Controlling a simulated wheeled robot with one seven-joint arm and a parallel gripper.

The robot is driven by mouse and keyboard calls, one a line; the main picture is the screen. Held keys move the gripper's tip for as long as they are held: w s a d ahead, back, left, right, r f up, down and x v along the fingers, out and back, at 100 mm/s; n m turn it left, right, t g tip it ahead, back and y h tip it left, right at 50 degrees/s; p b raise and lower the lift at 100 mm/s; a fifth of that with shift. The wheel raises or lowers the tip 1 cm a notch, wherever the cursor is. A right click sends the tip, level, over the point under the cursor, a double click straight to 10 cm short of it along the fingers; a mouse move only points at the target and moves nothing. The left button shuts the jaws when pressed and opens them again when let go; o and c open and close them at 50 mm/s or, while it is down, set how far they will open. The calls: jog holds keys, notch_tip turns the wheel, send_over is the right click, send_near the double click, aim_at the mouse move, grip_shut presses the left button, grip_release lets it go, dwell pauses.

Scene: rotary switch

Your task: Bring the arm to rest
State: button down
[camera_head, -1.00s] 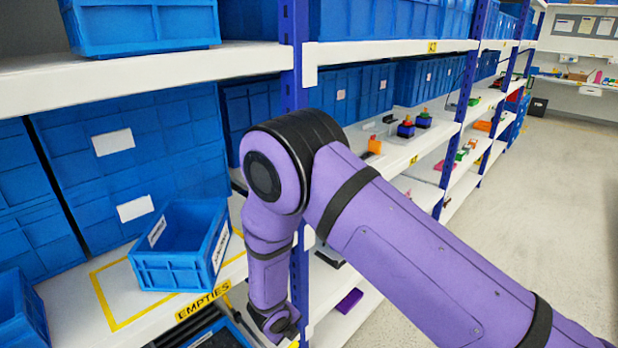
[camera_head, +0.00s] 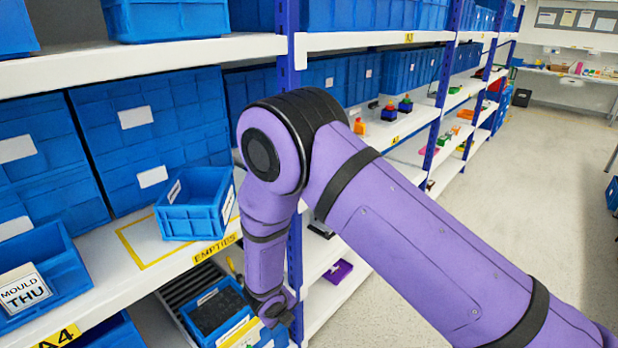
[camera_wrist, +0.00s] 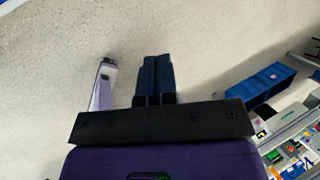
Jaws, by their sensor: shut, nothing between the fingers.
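My purple arm reaches from the lower right of the head view, with its elbow bent high in front of the shelving and the forearm hanging down. The forearm's end (camera_head: 275,308) is low, beside a shelf post, and the gripper's fingers cannot be made out there. In the wrist view my gripper (camera_wrist: 154,62) shows two dark fingers side by side, shut and empty, over pale floor. No rotary switch can be made out.
A blue bin (camera_head: 196,222) stands on the shelf marked EMPTIES (camera_head: 215,249). Another blue bin (camera_head: 215,315) sits lower, close to the forearm. Shelving with a blue post (camera_head: 287,75) stands behind the arm. Open floor (camera_head: 530,190) lies to the right. A blue container (camera_wrist: 262,82) shows in the wrist view.

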jog(key=w+d+r+m, duration=0.3)
jog(key=d+r+m, duration=0.2)
jog(key=r, duration=0.5)
jog(key=w+d+r+m, duration=0.4)
jog(key=r+m, duration=0.2)
jog(key=r, duration=0.5)
jog(key=s+d+r+m+h, duration=0.1)
jog(key=s+d+r+m, duration=0.1)
jog(key=d+r+m, duration=0.9)
jog(key=s+d+r+m, duration=1.1)
jog(key=s+d+r, duration=0.15)
jog(key=r, duration=0.35)
jog(key=s+d+r+m+y, duration=0.1)
jog(key=s+d+r+m, duration=0.1)
jog(key=s+m, duration=0.3)
jog(key=s+d+r+m+y, duration=0.2)
jog(key=s+m, duration=0.4)
jog(key=s, duration=0.4)
jog(key=shift+s+d+r+t, duration=0.15)
jog(key=shift+s+d+t, duration=0.15)
jog(key=shift+t, duration=0.1)
